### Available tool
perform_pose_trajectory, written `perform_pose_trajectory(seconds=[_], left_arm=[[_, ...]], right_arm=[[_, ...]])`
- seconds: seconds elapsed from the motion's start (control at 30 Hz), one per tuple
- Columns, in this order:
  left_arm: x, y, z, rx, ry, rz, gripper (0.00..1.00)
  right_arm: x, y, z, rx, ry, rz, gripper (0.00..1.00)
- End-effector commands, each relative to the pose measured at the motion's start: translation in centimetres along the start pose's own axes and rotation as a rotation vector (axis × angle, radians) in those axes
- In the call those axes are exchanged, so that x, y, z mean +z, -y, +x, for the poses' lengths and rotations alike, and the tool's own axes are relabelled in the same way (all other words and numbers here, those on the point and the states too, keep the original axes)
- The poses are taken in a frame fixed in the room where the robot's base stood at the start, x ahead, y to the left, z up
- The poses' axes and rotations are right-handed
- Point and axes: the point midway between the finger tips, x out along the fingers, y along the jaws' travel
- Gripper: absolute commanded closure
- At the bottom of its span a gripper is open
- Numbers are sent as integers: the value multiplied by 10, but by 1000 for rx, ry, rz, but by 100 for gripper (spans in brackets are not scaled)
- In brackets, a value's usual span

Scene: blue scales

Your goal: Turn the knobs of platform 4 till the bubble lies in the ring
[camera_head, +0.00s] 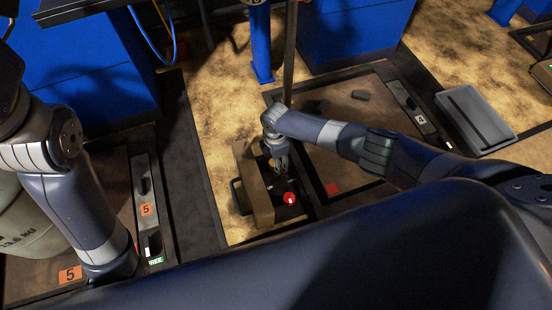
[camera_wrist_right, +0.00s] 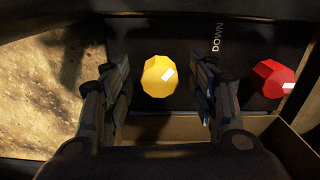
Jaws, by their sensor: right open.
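My right gripper (camera_head: 281,164) reaches down over a dark knob panel (camera_head: 283,212) in the head view. In the right wrist view its two fingers (camera_wrist_right: 162,88) stand open, one on each side of a yellow knob (camera_wrist_right: 160,76), with a gap on both sides. A red knob (camera_wrist_right: 272,78) lies to the right of the fingers; it also shows in the head view (camera_head: 289,198). The yellow knob is mostly hidden by the gripper in the head view. A label 4 (camera_head: 420,119) marks the platform at right. I cannot make out a bubble or ring. My left gripper is out of view.
A brown box wall (camera_head: 254,185) stands along the panel's left side. A thin dark post (camera_head: 290,55) rises behind it. A grey tray (camera_head: 475,118) lies at right. Platform 5, with its orange label (camera_head: 146,210), is at left beside a pale drum (camera_head: 25,225).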

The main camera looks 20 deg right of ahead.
Motion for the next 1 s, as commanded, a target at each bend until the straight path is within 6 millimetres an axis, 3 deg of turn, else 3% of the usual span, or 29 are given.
perform_pose_trajectory(seconds=[0.27,0.73,1.0], left_arm=[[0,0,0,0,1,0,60],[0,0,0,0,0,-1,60],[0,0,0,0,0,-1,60]], right_arm=[[0,-2,-19,3,-2,-1,46],[0,-1,-104,2,0,0,46],[0,0,-120,0,0,0,46]])
